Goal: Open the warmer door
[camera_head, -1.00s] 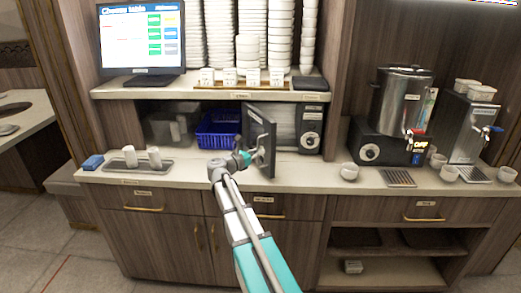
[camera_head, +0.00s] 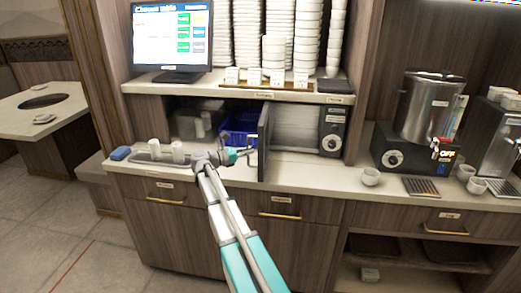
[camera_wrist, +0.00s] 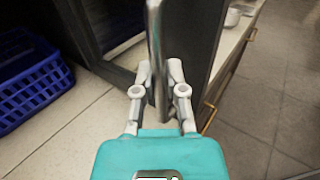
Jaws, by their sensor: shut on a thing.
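The warmer (camera_head: 347,118) is a dark box under the shelf, with a pale ribbed interior showing and a control panel with a dial on its right. Its dark door (camera_head: 264,145) stands swung outward from the left side, seen nearly edge-on. My gripper (camera_head: 247,154) is at the door's left face. In the wrist view my gripper (camera_wrist: 159,88) has its two fingers closed around the vertical metal handle bar (camera_wrist: 155,35), beside the dark door panel (camera_wrist: 200,40).
A blue basket (camera_head: 238,138) stands left of the door; it also shows in the wrist view (camera_wrist: 30,85). A tray (camera_head: 152,159) with white cups is further left, beside a blue box (camera_head: 120,153). A cup (camera_head: 370,177) and an urn (camera_head: 428,108) stand right.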

